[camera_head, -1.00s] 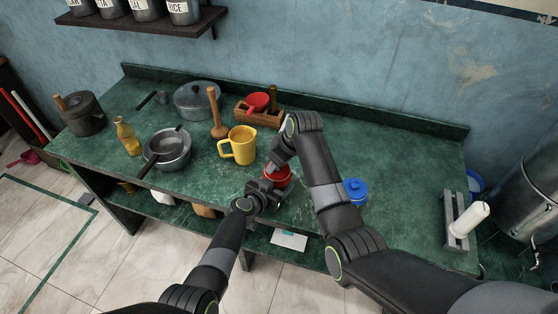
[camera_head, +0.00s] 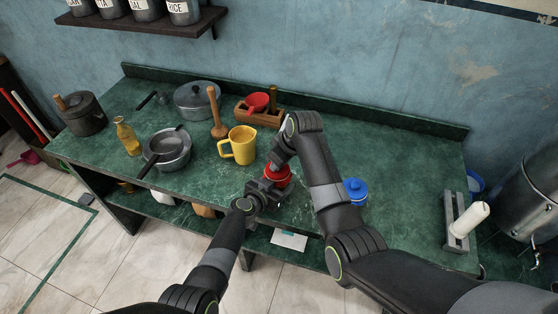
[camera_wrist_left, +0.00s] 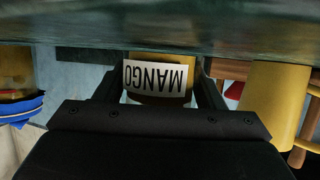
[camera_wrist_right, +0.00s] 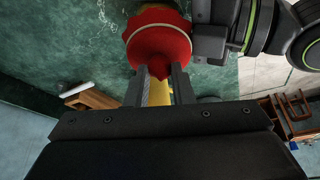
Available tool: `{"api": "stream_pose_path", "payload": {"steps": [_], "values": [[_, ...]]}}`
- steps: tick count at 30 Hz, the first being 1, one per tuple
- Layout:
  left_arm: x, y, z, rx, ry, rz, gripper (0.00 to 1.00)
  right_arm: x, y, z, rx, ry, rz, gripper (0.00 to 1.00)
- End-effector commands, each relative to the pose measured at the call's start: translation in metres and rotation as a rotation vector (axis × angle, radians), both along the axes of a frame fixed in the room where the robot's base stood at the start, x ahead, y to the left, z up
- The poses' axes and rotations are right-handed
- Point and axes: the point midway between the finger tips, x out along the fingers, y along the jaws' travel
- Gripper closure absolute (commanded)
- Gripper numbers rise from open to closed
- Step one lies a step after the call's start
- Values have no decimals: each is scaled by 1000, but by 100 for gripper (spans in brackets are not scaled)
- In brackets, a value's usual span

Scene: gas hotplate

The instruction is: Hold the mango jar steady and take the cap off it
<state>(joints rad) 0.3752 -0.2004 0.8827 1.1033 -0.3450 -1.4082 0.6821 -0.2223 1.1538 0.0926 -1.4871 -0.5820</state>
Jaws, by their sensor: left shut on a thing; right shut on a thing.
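The mango jar (camera_wrist_left: 158,80) is yellow with a white MANGO label, seen upside down in the left wrist view. My left gripper (camera_wrist_left: 158,85) is shut around its body, one finger on each side. The red cap (camera_head: 278,177) shows between my two arms in the head view, near the counter's front edge. In the right wrist view the cap (camera_wrist_right: 158,45) has a scalloped rim, and my right gripper (camera_wrist_right: 158,73) is shut on its near edge. My arms hide most of the jar in the head view. I cannot tell whether cap and jar are apart.
A yellow jug (camera_head: 241,146) stands behind and left of the jar, and a blue-lidded jar (camera_head: 355,190) to the right. A pot (camera_head: 167,152), an oil bottle (camera_head: 127,138) and a wooden box (camera_head: 255,115) stand farther left and back.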

Motion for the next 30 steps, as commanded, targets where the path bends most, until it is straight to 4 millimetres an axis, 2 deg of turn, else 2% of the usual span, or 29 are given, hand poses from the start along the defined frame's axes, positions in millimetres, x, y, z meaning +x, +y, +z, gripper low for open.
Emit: {"api": "stream_pose_path", "payload": {"steps": [30], "values": [[0, 0, 0, 0, 0, 0, 78, 0, 0, 22, 0, 0, 0, 100]]}}
